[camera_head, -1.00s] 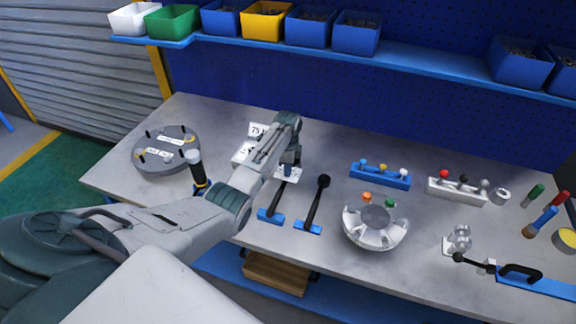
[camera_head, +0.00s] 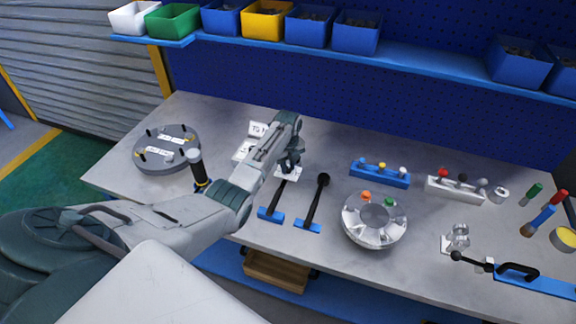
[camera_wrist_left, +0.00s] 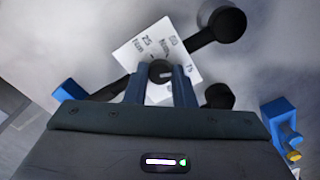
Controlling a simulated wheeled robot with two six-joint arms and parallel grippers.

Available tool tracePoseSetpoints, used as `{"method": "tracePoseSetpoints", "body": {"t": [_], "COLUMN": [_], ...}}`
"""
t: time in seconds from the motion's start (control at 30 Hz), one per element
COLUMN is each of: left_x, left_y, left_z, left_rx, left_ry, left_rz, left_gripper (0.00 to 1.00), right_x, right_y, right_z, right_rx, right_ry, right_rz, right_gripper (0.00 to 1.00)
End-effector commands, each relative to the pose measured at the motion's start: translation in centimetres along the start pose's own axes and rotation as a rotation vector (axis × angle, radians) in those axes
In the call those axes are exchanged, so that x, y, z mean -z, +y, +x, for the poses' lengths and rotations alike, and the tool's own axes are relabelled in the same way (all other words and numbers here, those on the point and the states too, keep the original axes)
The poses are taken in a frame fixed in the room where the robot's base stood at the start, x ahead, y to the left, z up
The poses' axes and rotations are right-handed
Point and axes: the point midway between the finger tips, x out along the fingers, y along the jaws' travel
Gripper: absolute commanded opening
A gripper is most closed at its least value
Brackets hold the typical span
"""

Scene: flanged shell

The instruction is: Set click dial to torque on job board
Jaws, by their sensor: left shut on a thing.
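The click dial (camera_wrist_left: 159,70) is a small dark round knob on a white plate (camera_wrist_left: 134,51) printed with 25, 50 and 75 Nm marks. In the left wrist view, my left gripper (camera_wrist_left: 160,80) is shut on the dial, a blue finger on each side. A pale mark shows on the knob, but its exact setting is hard to read. In the head view, my left gripper (camera_head: 290,162) points down at the white plate (camera_head: 288,174) and hides the dial. The job board appears to be the white card (camera_head: 257,129) behind it; its writing is too small to read surely. My right gripper is out of view.
Two black-handled levers on blue bases (camera_head: 272,215) stand just in front of the dial plate. A grey round flange (camera_head: 166,160) lies left, a shiny flanged shell (camera_head: 374,238) right. Knob racks (camera_head: 380,176) stand further right. Bins line the shelf behind.

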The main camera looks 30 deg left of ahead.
Motion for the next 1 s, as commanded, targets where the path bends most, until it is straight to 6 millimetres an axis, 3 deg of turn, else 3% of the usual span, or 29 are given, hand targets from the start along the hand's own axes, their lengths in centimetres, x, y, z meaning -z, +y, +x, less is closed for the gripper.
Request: {"method": "tracePoseSetpoints", "body": {"t": [0.3, 0.83, 0.87, 0.93, 1.0], "left_x": [-0.02, -0.03, -0.03, -0.03, -0.02], "left_y": [-0.04, -0.03, -0.03, -0.03, -0.02], "left_z": [-0.08, -0.07, -0.07, -0.07, -0.05], "left_rx": [0.002, 0.002, 0.002, 0.002, 0.001], "left_ry": [-0.001, -0.001, -0.001, -0.001, 0.000], "left_rz": [0.112, 0.132, 0.132, 0.132, 0.132], "left_gripper": [0.00, 0.00, 0.28, 0.42, 0.45], "right_x": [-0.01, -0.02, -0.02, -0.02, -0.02], "right_y": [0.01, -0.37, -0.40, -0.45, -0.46], "right_z": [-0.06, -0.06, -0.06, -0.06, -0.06], "right_rx": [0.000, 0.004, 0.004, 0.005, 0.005], "right_ry": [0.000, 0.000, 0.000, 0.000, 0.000], "right_rz": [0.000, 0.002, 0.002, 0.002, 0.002], "right_gripper": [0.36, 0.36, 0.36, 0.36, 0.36]}}
